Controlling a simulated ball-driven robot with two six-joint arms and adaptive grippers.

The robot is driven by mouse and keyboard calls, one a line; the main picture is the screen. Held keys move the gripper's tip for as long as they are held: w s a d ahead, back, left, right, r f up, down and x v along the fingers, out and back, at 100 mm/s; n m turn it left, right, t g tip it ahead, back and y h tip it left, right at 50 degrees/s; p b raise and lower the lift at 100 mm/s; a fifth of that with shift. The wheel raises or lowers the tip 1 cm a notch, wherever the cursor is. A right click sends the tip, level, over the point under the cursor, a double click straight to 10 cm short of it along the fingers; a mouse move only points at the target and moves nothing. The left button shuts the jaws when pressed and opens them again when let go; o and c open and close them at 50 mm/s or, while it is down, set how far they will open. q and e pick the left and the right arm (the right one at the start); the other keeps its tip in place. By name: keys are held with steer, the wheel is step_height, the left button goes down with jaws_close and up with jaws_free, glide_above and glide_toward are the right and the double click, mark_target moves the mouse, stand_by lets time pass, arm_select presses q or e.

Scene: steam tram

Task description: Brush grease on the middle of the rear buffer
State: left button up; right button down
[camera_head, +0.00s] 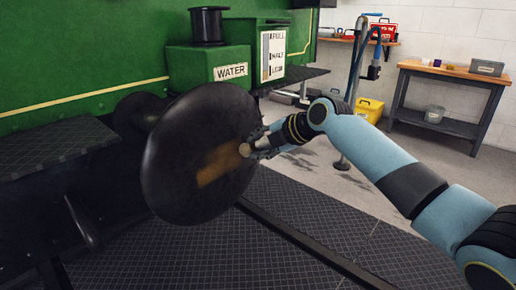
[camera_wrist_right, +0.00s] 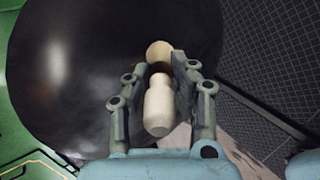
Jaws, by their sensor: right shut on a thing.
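The rear buffer (camera_head: 175,150) is a large round black disc on the green tram. A brown-amber grease smear (camera_head: 218,167) lies on its face, from near the middle toward the right. My right gripper (camera_head: 262,146) is shut on the brush, to the right of the disc. The brush's pale round end (camera_head: 245,150) is at the smear's right end, at or very near the face. In the wrist view the brush's pale handle (camera_wrist_right: 158,105) sits between the fingers, its end against the dark buffer (camera_wrist_right: 70,80); contact cannot be told. My left gripper is not in view.
A green water box (camera_head: 207,64) with a black cap stands above the buffer. A dark bar (camera_head: 300,238) runs low in front of the tram.

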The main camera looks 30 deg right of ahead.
steer(key=shift+r, duration=0.4)
steer(key=shift+s+a+p, duration=0.3)
steer(key=shift+a+p, duration=0.05)
steer(key=shift+a, duration=0.45)
steer(key=shift+s+a+p, duration=0.3)
steer(key=shift+a, duration=0.45)
steer(key=shift+s+a+f, duration=0.15)
steer(key=shift+s+a, duration=0.05)
steer(key=shift+a, duration=0.2)
